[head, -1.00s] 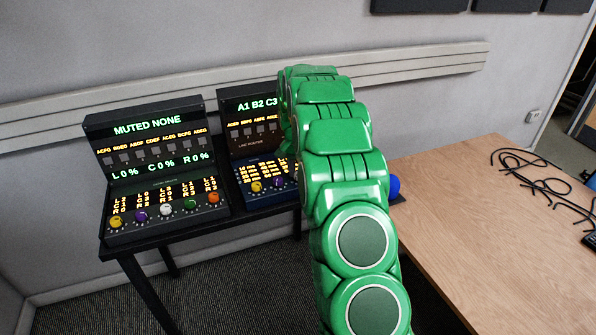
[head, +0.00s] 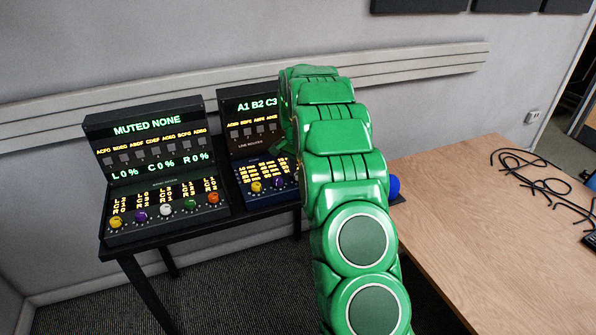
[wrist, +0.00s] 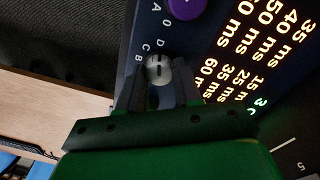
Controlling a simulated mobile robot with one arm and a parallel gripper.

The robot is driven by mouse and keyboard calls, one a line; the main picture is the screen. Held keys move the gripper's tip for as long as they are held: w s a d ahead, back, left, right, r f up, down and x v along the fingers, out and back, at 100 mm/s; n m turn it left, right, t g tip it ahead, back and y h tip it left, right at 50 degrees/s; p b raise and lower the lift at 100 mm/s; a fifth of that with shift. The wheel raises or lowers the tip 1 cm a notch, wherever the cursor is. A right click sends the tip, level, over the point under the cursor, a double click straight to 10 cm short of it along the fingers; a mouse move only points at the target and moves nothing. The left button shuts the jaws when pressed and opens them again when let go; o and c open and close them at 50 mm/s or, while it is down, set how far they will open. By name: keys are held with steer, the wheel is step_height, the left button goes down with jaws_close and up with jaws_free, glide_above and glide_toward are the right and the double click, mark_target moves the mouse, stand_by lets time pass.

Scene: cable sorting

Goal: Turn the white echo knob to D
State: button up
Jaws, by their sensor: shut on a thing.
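The white echo knob (wrist: 157,66) shows in the wrist view on a dark blue panel (wrist: 188,48). It has a dark mark on its face; I cannot tell for sure which letter this points to. Small letters, among them D, C and B, are printed above and to the left of it in this view. My gripper (wrist: 158,88) is shut on the knob, with one dark finger on each side.
A purple knob (wrist: 184,8) sits close to the white one. Lit orange delay times cover the panel beside it. In the head view a second console (head: 160,165) with several coloured knobs stands to the left. A wooden table (head: 470,215) with black cables is at the right.

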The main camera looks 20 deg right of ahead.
mark_target(297, 173)
steer(key=o, duration=1)
steer(key=shift+o, duration=0.2)
steer(key=r, duration=0.6)
steer(key=shift+w+a+r, duration=0.1)
steer(key=shift+w+r, duration=0.1)
steer(key=shift+r, duration=0.65)
